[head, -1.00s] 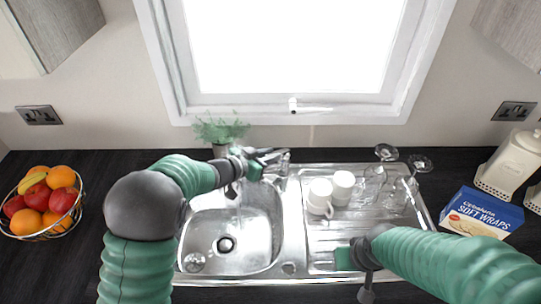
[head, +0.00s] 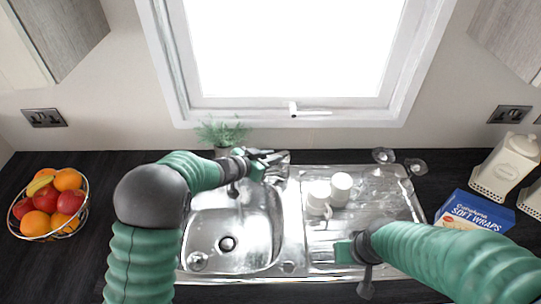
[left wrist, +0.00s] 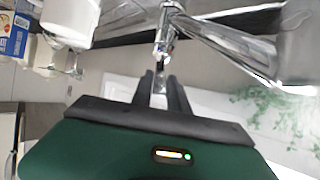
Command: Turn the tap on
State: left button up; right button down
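The chrome tap (head: 277,166) stands at the back of the steel sink (head: 233,228), partly hidden by my left gripper (head: 266,160) in the head view. In the left wrist view the shiny tap (left wrist: 165,38) reaches down to just ahead of the two dark fingers (left wrist: 160,90). The fingers are apart, with a narrow gap and a bit of chrome at their tips. I cannot tell whether they touch it. My right gripper (head: 344,251) is low over the front of the drainer, and its finger opening is not clear.
A small plant (head: 221,133) is behind the sink, below the window. A fruit bowl (head: 48,204) is at left; a wraps box (head: 474,212) and white canisters (head: 511,165) are at right.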

pick_arm(q)
jog(key=o, duration=0.4)
jog(key=shift+w+d+f, duration=0.15)
jog(key=shift+w+f, duration=0.15)
jog(key=shift+s+r, duration=0.1)
jog(key=shift+r, duration=0.05)
jog(key=shift+s+r, duration=0.15)
jog(key=shift+s, duration=0.05)
jog(key=v, duration=1.6)
jog(key=shift+a, duration=0.3)
jog(key=shift+w, duration=0.15)
